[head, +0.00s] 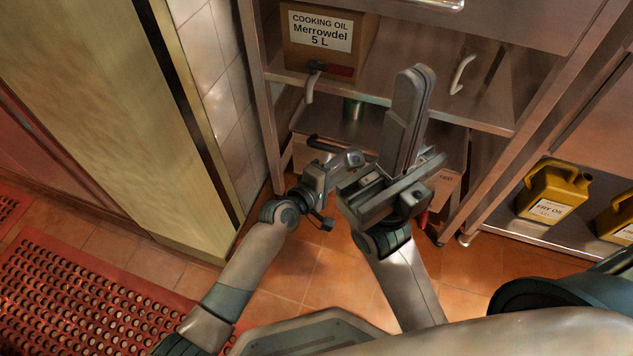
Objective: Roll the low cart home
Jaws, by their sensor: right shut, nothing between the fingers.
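A low steel cart (352,128) stands in the bay under the steel shelf, partly hidden behind my grippers. A dark bar (326,146) shows at its front left, and a pale panel with a partly hidden label (447,179) shows at its right. My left gripper (333,172) is just in front of and below the dark bar. I cannot tell whether it touches the bar or how its jaws stand. My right gripper (395,190) is in front of the cart, right of the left gripper. It is shut and empty.
A cooking oil box (322,42) sits on the shelf (480,112) above the cart. Yellow fry oil jugs (553,190) stand on a low shelf at the right. A tiled wall end (213,75) is close on the left. A red perforated mat (80,300) lies at lower left.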

